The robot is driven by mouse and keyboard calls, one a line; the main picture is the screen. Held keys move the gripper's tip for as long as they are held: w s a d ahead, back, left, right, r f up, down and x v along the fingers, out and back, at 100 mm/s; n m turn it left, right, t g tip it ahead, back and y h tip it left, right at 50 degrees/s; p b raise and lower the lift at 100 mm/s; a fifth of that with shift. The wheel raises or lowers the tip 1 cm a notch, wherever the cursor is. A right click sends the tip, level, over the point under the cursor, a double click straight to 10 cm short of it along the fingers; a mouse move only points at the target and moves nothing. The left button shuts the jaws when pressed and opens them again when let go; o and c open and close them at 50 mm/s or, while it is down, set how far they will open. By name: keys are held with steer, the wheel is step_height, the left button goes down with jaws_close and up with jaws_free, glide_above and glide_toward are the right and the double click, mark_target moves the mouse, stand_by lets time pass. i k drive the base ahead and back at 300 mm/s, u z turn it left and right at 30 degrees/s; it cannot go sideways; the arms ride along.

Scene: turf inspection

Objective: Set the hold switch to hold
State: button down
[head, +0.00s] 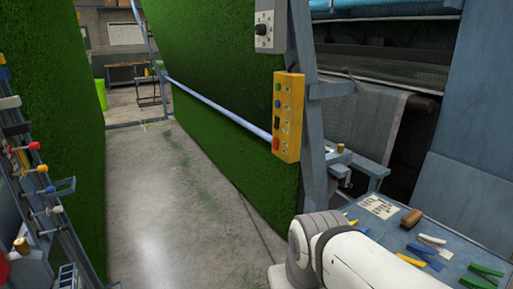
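A yellow control box (289,117) is fixed to a blue-grey post right of centre. Its narrow front carries a green button, a blue button, a black switch (277,124) and a red button in a column. A grey box with a black rotary knob (262,30) is mounted higher on the same post. The labels are too small to read, so I cannot tell which control is the hold switch or how it is set. My white arm shows at the bottom, below the yellow box and apart from it. My gripper is out of view.
Green turf hangs as a large sheet (220,130) behind a blue rail (225,108). A rack with coloured knobs (35,170) stands at left. A blue table (460,262) with clips and a paper card (379,206) is at lower right. The concrete aisle (170,210) is clear.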

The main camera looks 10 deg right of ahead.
mark_target(277, 140)
steer(key=u, duration=0.3)
steer(key=i, duration=1.4)
steer(key=z, duration=0.35)
